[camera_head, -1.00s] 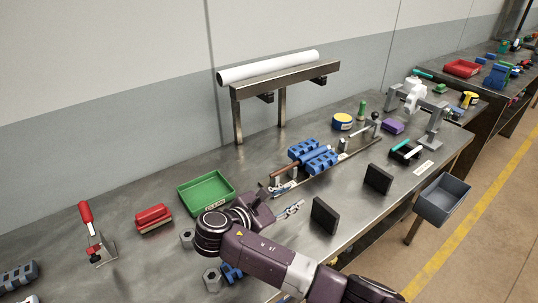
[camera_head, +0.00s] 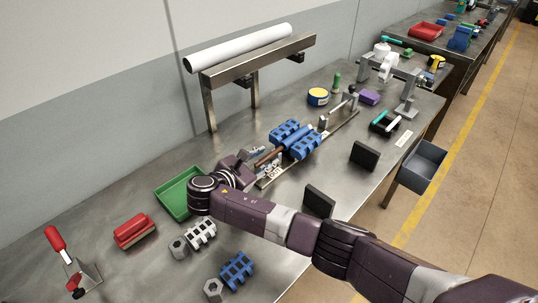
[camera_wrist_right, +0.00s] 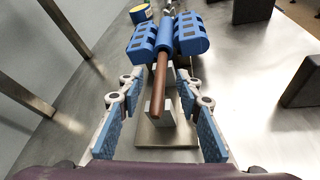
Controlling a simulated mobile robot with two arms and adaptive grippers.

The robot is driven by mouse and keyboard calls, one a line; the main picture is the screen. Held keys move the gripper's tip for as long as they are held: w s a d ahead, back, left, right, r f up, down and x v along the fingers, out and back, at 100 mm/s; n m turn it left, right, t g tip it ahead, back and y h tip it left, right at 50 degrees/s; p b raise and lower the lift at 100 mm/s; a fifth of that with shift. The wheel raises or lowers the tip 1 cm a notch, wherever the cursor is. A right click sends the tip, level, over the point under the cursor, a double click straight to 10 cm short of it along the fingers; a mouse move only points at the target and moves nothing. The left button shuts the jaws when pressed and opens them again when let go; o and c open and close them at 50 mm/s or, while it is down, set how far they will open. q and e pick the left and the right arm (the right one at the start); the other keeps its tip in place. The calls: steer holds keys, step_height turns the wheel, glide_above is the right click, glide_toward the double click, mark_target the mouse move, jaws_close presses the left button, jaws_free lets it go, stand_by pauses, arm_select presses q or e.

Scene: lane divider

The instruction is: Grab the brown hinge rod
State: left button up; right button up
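The brown hinge rod (camera_wrist_right: 158,98) sticks out of the near end of a blue hinge (camera_wrist_right: 165,38) on a metal fixture plate (camera_wrist_right: 152,136). In the head view the rod (camera_head: 269,156) is a short brown stick, and the blue hinge (camera_head: 296,140) lies behind it. My right gripper (camera_wrist_right: 160,108) is open, with one blue-padded finger on each side of the rod and a gap to it on both sides. In the head view my right gripper (camera_head: 256,160) is at the rod's near end, its fingers partly hidden. My left gripper is not in view.
A green tray (camera_head: 170,201) lies beside my right wrist. A steel stand (camera_head: 258,61) with a white tube rises behind the fixture. Black upright blocks (camera_head: 364,156) stand in front of it. A grey bin (camera_head: 422,168) hangs at the table's front edge.

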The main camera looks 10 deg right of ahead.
steer(key=shift+w+d+f, duration=0.1)
steer(key=shift+w+d, duration=0.1)
steer(key=shift+d, duration=0.05)
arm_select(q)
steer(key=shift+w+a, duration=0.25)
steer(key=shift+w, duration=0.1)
arm_select(e)
jaws_close()
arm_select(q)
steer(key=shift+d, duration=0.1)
